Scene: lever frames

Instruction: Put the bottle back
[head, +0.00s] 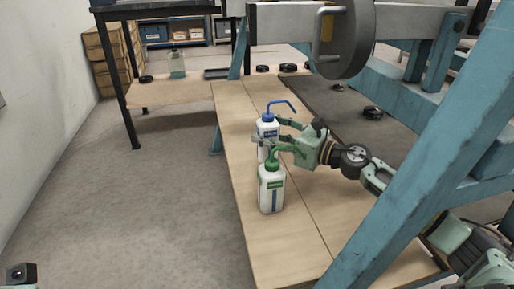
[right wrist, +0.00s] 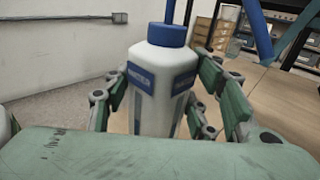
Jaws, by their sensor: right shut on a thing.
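A white bottle with a blue cap, a bent blue spout and a blue label (head: 268,127) is upright at the wooden bench. My right gripper (head: 272,137) reaches it from the right and is shut on its body. In the right wrist view the bottle (right wrist: 160,85) stands between the green-padded fingers (right wrist: 165,95). Its base is hidden, so I cannot tell whether it touches the bench. A second white bottle with a green cap and spout (head: 271,190) stands upright just in front of it on the bench.
The wooden bench top (head: 290,235) is clear in front of the green-capped bottle. A blue steel beam (head: 420,170) slants across the right side. A clear bottle (head: 177,65) and small black round parts (head: 290,67) are at the back. Cardboard boxes (head: 105,60) stand far left.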

